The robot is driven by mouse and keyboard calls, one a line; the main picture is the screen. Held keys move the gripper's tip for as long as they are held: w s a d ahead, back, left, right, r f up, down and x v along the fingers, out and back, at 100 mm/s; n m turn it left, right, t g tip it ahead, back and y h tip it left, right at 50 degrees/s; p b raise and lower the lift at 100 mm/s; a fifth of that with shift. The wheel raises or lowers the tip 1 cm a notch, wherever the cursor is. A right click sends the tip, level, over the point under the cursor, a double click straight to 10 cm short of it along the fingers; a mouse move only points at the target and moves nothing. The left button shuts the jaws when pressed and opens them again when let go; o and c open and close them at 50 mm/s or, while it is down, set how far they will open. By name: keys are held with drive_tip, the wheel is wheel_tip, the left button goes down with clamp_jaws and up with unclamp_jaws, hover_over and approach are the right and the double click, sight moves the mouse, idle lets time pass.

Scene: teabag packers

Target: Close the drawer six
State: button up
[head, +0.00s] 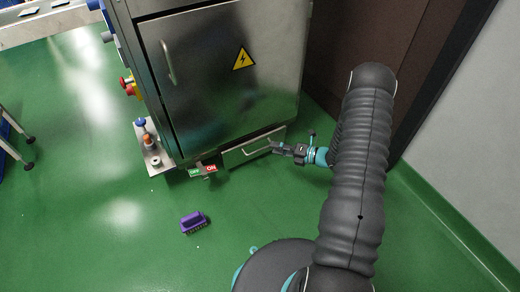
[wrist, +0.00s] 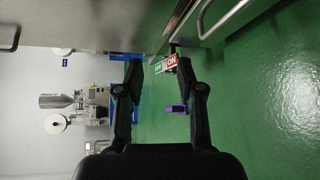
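The low drawer (head: 238,156) is a metal front at the foot of the steel cabinet, with a bar handle (head: 258,151). In the wrist view the drawer handle (wrist: 205,22) shows at the top right. The drawer front looks slightly out from the cabinet face; how far is hard to tell. My gripper (head: 279,148) is at the right end of the drawer front, close to the handle; contact cannot be told. In the wrist view my gripper (wrist: 160,68) has its fingers spread, with nothing between them. No drawer number is readable.
The steel cabinet (head: 210,85) has a yellow warning sign (head: 243,58). Green and red ON signs (head: 203,171) stick out left of the drawer. A purple brush-like object (head: 194,222) lies on the open green floor. A brown panel and wall stand close on the right.

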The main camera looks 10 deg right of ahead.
sight(260, 150)
drive_tip(key=d+f+m+t+h, duration=0.2)
drive_tip(key=d+f+m+t, duration=0.15)
drive_tip(key=f+m, duration=0.4)
drive_tip(key=shift+n+g, duration=0.35)
drive_tip(key=shift+n, duration=0.1)
drive_tip(key=x, duration=0.4)
drive_tip(key=f+x, duration=0.1)
drive_tip(key=x, duration=0.8)
drive_tip(key=shift+f, duration=0.35)
clamp_jaws()
